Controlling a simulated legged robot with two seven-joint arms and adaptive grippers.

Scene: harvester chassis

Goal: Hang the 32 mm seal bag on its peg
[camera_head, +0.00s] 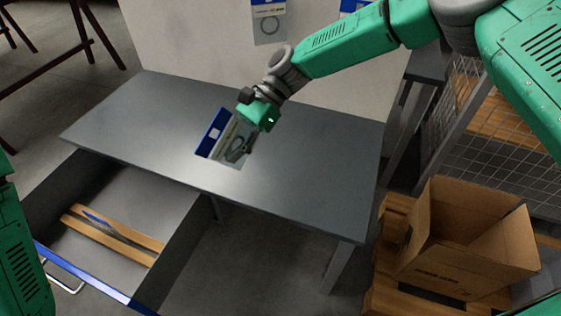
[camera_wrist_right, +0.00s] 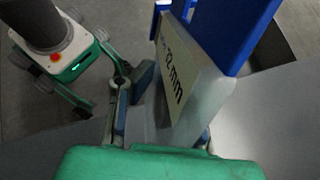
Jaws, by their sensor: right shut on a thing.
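My right gripper (camera_head: 243,143) is shut on a seal bag (camera_head: 213,134) with a blue header and a dark ring in its clear part. It holds the bag over the grey table, tilted in the picture; I cannot tell the gap to the tabletop. Pegs cannot be made out. My left gripper is not in view.
The grey table (camera_head: 310,165) is otherwise clear. An open drawer (camera_head: 125,225) with wooden strips and a blue front edge lies below left. An open cardboard box (camera_head: 450,265) stands on a pallet at right, near a wire mesh cage (camera_head: 500,125).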

